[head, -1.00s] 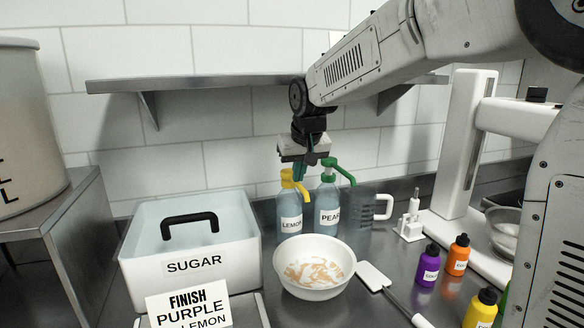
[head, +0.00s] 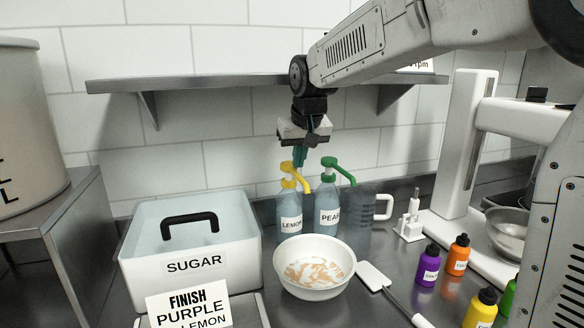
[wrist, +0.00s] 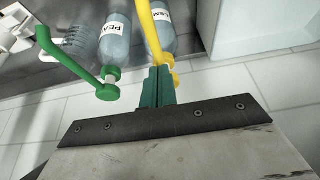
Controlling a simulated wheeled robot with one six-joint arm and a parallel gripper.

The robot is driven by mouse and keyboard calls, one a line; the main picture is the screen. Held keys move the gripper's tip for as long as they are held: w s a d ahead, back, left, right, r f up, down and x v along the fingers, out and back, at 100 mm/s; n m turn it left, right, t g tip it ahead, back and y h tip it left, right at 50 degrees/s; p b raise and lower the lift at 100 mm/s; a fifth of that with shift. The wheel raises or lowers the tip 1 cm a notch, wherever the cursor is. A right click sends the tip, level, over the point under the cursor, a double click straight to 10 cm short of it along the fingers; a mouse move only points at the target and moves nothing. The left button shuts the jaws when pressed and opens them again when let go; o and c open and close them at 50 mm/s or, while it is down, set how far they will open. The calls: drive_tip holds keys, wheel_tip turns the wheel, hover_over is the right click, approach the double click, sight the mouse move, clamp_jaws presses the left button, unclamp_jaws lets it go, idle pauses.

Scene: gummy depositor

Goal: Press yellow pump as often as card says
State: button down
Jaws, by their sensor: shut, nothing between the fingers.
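The yellow pump (head: 289,172) tops the bottle labelled LEMON (head: 290,210), behind the white bowl. My gripper (head: 300,160) is shut and empty, its fingertips just above and beside the yellow pump. In the wrist view my shut green fingers (wrist: 158,80) overlap the yellow pump (wrist: 157,45); I cannot tell whether they touch. The card (head: 188,308) at the front left reads FINISH PURPLE and LEMON; its lower part is cut off, and no number shows.
The green pump (head: 331,162) on the PEAR bottle (head: 328,212) stands close to the right. A bowl (head: 314,287) with pinkish-orange streaks sits in front. A shelf (head: 230,84) runs behind my arm. The SUGAR box (head: 190,268) is at left.

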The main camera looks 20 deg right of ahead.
sight(299, 175)
drive_tip(key=shift+f, duration=0.15)
idle(0.5)
drive_tip(key=shift+f, duration=1.8)
drive_tip(key=shift+r, duration=1.95)
drive_tip(key=shift+s+r, duration=2)
